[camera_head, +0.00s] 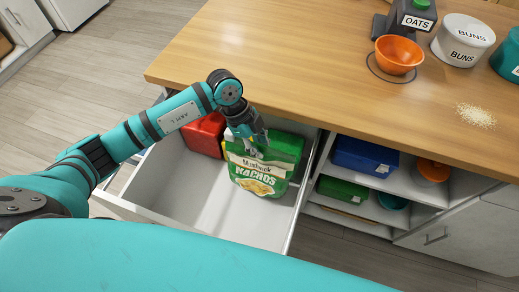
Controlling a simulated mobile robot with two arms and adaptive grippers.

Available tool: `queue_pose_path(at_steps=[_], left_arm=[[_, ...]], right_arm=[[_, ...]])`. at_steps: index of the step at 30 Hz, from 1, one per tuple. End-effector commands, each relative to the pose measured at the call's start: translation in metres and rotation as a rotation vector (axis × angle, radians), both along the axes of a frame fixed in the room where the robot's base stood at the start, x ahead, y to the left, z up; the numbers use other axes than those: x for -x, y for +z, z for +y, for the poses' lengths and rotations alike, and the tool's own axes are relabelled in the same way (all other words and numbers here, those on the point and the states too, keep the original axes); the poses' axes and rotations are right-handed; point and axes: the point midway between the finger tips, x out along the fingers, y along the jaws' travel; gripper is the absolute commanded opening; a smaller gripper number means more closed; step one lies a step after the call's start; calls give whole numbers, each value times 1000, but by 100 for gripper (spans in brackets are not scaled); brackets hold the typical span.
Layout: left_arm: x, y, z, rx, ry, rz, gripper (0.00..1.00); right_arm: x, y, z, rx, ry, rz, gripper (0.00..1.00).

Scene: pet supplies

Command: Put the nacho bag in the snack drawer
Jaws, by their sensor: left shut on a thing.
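The green and white nacho bag (258,177) is upright in the head view, inside or just above the right part of the open snack drawer (165,201). I cannot tell whether it touches the drawer floor. My left gripper (255,147) is at the top of the bag, shut on it, reaching in from the left. A red item (205,134) lies at the back of the drawer, and a green item (288,144) is behind the bag. My right gripper is not in view.
The wooden counter (290,65) overhangs the drawer's back. It holds an orange bowl (397,54), an oats container (418,15), a buns tub (462,40) and spilled crumbs (476,115). Open shelves to the right hold bins and bowls. The drawer's left and front are empty.

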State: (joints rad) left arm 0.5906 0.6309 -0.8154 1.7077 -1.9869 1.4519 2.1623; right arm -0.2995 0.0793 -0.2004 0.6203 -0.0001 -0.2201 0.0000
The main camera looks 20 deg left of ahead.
Motion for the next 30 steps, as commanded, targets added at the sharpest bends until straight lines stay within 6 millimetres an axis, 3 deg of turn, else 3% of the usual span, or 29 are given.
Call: queue_pose_path(at_steps=[5,13,19,20,24,30], left_arm=[[-9,-2,0,1,0,1,0],[-8,-34,0,1,0,2,0],[-8,-36,0,0,-1,0,0],[-8,-37,0,-1,-1,2,16],[-8,-37,0,-1,-1,2,34],[-8,-36,0,-1,0,1,36]], right_arm=[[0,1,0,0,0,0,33],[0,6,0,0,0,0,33],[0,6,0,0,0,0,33],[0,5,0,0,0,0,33],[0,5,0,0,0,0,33],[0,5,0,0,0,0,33]])
